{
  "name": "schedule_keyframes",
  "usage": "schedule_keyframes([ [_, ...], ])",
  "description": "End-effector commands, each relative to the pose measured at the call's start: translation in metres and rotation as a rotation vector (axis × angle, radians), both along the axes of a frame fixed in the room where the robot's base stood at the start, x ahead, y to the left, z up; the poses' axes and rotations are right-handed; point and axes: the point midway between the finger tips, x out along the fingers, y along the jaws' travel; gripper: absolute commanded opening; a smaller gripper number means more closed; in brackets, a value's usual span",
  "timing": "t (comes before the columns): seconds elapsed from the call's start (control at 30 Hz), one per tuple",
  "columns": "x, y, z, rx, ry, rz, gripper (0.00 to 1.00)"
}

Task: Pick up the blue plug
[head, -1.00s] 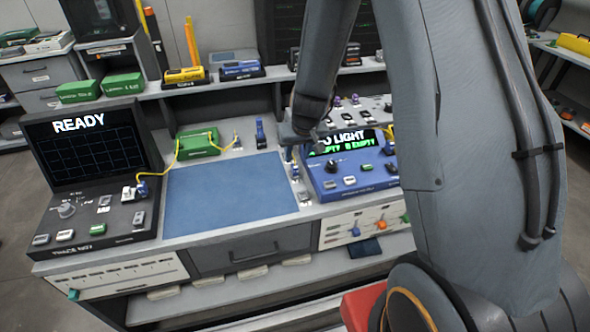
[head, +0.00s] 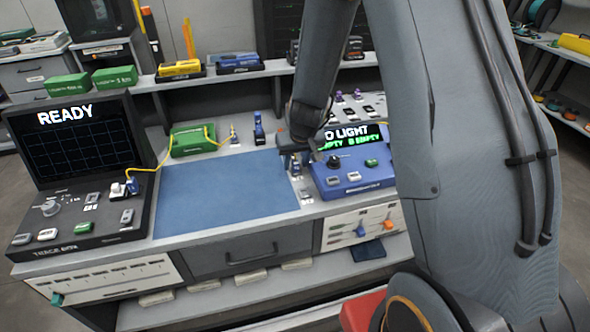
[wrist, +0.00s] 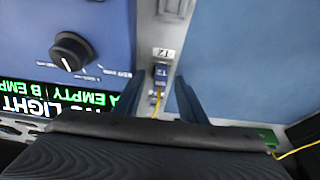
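The blue plug (wrist: 161,74) shows in the wrist view as a small dark blue block marked T2, below a white T2 label. It sits on the grey strip between the blue instrument and the blue mat. My gripper (wrist: 158,83) is open there, with one finger on each side of the plug's line and a gap to it. In the head view my gripper (head: 293,161) hangs at the left edge of the blue instrument (head: 352,184). The plug is largely hidden behind it there. Whether the fingers are level with the plug I cannot tell.
The blue mat (head: 215,190) is bare. A dark READY instrument (head: 70,215) stands at left. Another upright blue piece (head: 259,128) stands behind the mat. A yellow cable (head: 155,170) runs past a green box (head: 193,140). A shelf crosses behind.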

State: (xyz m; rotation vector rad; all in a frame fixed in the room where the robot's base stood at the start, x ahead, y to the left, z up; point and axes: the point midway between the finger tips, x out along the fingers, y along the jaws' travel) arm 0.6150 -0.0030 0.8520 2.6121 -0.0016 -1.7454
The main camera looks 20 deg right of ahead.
Motion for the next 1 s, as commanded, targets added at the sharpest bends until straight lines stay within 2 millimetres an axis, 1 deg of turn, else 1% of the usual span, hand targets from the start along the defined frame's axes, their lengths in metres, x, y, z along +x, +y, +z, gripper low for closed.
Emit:
schedule_keyframes([
  [0.1,0.0,0.0,0.001,0.0,0.0,0.0,0.38],
  [0.13,0.0,0.0,0.001,0.0,0.0,0.0,0.36],
  [0.27,0.0,0.0,0.001,0.0,0.0,0.0,0.14],
  [0.3,0.0,0.0,0.001,0.0,0.0,0.0,0.07],
  [0.33,0.0,0.0,0.001,0.0,0.0,0.0,0.02],
  [0.37,0.0,0.0,0.001,0.0,0.0,0.0,0.0],
  [0.73,0.0,0.0,0.002,0.0,0.0,0.001,0.0],
  [1.0,-0.001,0.0,0.014,-0.001,0.001,0.002,0.0],
])
